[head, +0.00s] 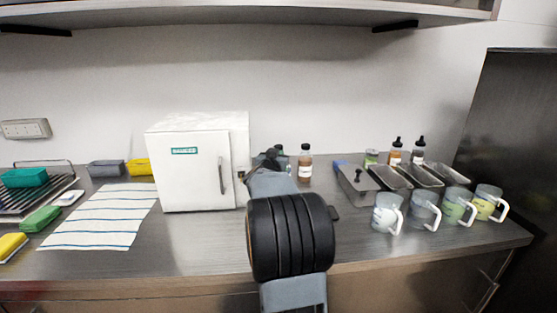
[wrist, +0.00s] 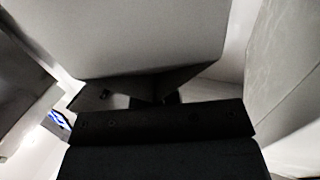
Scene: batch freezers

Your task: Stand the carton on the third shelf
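I cannot make out the carton for certain in either view. In the head view my gripper (head: 268,158) is mostly hidden by my own arm, beside the right side of a white box-shaped freezer (head: 190,172). The freezer's door is shut, with an upright handle on its right, so no shelf shows. In the wrist view a large plain pale block (wrist: 150,35) fills the upper middle, close above my gripper (wrist: 158,98). I cannot tell what this block is or whether the fingers hold it; the fingertips are hidden.
Several mugs (head: 425,212) stand at the right, with metal pans (head: 430,178) behind them. A brown bottle (head: 305,163) stands right of my gripper. A striped cloth (head: 100,217) and a rack (head: 55,195) lie at the left. A shelf (head: 240,14) hangs overhead. The front counter is mostly clear.

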